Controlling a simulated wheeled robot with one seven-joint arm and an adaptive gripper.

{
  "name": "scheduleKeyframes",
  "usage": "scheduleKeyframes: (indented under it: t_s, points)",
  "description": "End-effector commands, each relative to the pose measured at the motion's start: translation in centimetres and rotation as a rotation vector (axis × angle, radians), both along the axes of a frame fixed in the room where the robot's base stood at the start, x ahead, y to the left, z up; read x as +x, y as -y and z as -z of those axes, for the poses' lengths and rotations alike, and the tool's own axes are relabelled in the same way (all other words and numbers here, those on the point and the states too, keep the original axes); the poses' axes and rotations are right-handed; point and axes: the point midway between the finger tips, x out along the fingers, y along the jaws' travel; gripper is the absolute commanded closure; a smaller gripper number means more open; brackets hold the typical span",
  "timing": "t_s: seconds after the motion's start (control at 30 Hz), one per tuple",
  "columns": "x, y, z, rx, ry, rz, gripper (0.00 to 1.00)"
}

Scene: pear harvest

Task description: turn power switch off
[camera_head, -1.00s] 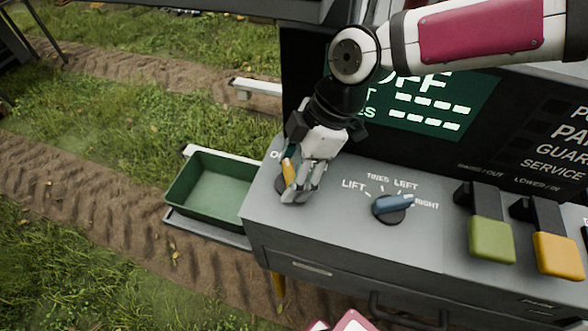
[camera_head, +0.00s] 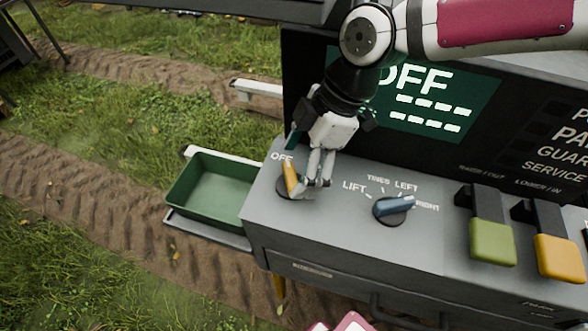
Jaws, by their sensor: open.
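The power switch is a rotary knob with a yellow-orange handle (camera_head: 291,178) at the left end of the grey control panel (camera_head: 345,238). Its handle points up toward the printed OFF label (camera_head: 281,156). My gripper (camera_head: 315,184) is just to the right of the knob, pointing down, with its fingers open and nothing between them. I cannot tell whether a finger touches the knob. The display screen (camera_head: 430,98) behind it reads OFF with dashed lines below. My arm and gripper hide the left part of the screen.
A blue selector knob (camera_head: 393,206) sits right of my gripper, pointing to RIGHT. A green lever (camera_head: 491,240) and an orange lever (camera_head: 558,255) stand further right. A green bin (camera_head: 212,188) is beside the panel's left side. Grass and dirt tracks lie beyond.

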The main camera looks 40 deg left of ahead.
Motion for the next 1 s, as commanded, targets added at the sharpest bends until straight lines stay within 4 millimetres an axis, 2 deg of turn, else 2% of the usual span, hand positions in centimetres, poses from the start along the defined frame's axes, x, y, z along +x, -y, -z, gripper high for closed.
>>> scheduleKeyframes:
  t_s: [0.2,0.43,0.6,1.0]
  points:
    - [1.6,1.0,-4.3,0.001,0.003,0.003,0.2]
    - [2.7,1.7,-7.5,0.001,0.002,0.002,0.2]
    - [3.0,2.0,-8.5,0.0,0.001,-0.001,0.2]
    - [3.0,2.0,-8.6,-0.001,0.001,-0.001,0.2]
